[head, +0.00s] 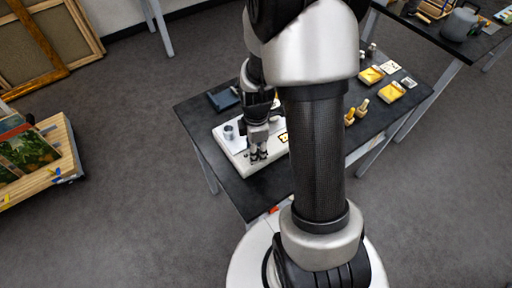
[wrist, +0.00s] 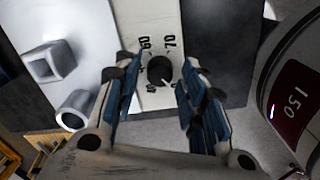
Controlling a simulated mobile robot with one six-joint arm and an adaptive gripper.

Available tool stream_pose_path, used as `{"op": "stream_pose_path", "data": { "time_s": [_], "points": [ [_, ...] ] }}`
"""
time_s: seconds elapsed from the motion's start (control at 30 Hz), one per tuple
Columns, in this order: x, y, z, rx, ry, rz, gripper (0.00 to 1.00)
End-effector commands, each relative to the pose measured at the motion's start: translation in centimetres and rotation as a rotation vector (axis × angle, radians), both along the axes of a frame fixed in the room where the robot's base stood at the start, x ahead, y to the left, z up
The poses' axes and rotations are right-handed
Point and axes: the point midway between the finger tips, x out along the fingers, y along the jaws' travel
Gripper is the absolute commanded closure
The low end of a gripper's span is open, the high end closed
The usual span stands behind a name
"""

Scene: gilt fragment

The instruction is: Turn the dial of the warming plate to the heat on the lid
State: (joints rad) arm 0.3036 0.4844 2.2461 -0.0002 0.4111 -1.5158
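The white warming plate (head: 238,166) lies on the dark table, and its pale panel (wrist: 153,20) shows in the wrist view. Its round black dial (wrist: 160,70) has the printed numbers 60 at upper left and 70 at upper right. A small pale mark shows at the dial's lower right edge; I cannot tell surely where the pointer stands. My gripper (head: 259,154) is low over the plate. In the wrist view its blue-padded fingers (wrist: 158,97) are open, one on each side of the dial, with gaps visible. I cannot make out a lid with a heat mark.
A small grey cup (head: 228,132) stands on the plate. A dark flat item (head: 222,100) lies behind it. Yellow blocks (head: 391,92) and small brass pieces (head: 356,112) are at the table's right.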

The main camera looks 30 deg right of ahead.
Motion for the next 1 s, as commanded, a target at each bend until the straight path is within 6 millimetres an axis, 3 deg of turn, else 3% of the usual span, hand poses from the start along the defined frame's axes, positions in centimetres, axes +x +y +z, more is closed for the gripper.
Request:
{"op": "stream_pose_path", "data": {
  "time_s": [0.5, 1.0],
  "points": [
    [0.01, 0.0, 0.02, 0.0, 0.0, 0.0, 0.99],
    [0.01, 0.0, 0.04, 0.0, 0.0, -0.119, 1.0]
  ]
}}
